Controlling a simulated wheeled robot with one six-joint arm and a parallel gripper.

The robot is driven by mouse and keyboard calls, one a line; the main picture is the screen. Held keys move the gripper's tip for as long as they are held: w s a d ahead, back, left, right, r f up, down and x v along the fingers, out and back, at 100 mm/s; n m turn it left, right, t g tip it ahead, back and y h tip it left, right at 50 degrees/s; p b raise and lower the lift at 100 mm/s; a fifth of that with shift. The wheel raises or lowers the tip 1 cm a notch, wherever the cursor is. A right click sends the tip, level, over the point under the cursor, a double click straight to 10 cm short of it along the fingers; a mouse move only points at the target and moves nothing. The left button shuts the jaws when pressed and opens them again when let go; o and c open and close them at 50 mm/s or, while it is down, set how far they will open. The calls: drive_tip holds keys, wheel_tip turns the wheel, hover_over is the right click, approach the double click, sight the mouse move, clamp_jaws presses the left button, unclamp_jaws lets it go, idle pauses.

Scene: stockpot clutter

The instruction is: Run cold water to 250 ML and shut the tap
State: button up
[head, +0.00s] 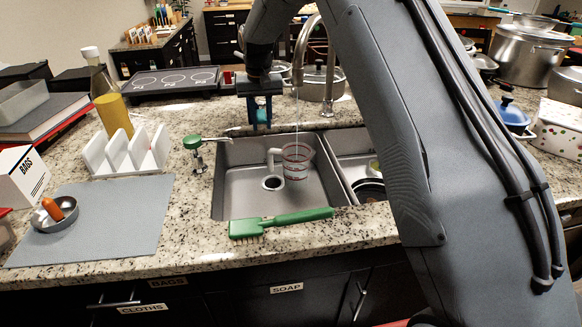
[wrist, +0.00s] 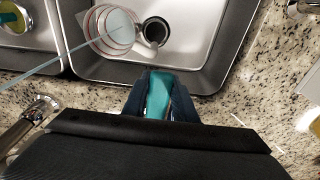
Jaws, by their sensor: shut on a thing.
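My gripper (head: 262,122) is behind the left basin, with its fingers shut on a teal tap handle (wrist: 157,98). The handle is mostly hidden between the fingers. The curved metal tap (head: 300,48) stands to the right of my gripper. A thin stream of water falls from it into a clear measuring cup (head: 297,160) with red markings. The cup stands upright in the left basin, its handle to the left in the head view. The cup also shows in the wrist view (wrist: 116,32), with the stream entering it. The water level against the marks is too small to read.
The sink (head: 228,190) has a drain (head: 272,183) beside the cup. A green brush (head: 280,222) lies along its front edge. A green-knobbed fixture (head: 193,143) stands at its left. A white rack (head: 125,150) and grey mat (head: 110,225) are further left.

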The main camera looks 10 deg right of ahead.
drive_tip(key=o, duration=0.9)
drive_tip(key=shift+f, duration=0.2)
drive_tip(key=shift+r, duration=0.1)
drive_tip(key=shift+s+r+p, duration=0.2)
drive_tip(key=shift+r+p, duration=0.8)
drive_tip(key=shift+r, duration=0.75)
drive_tip(key=shift+s+r+p, duration=0.2)
drive_tip(key=shift+r+p, duration=0.75)
drive_tip(key=shift+r, duration=0.75)
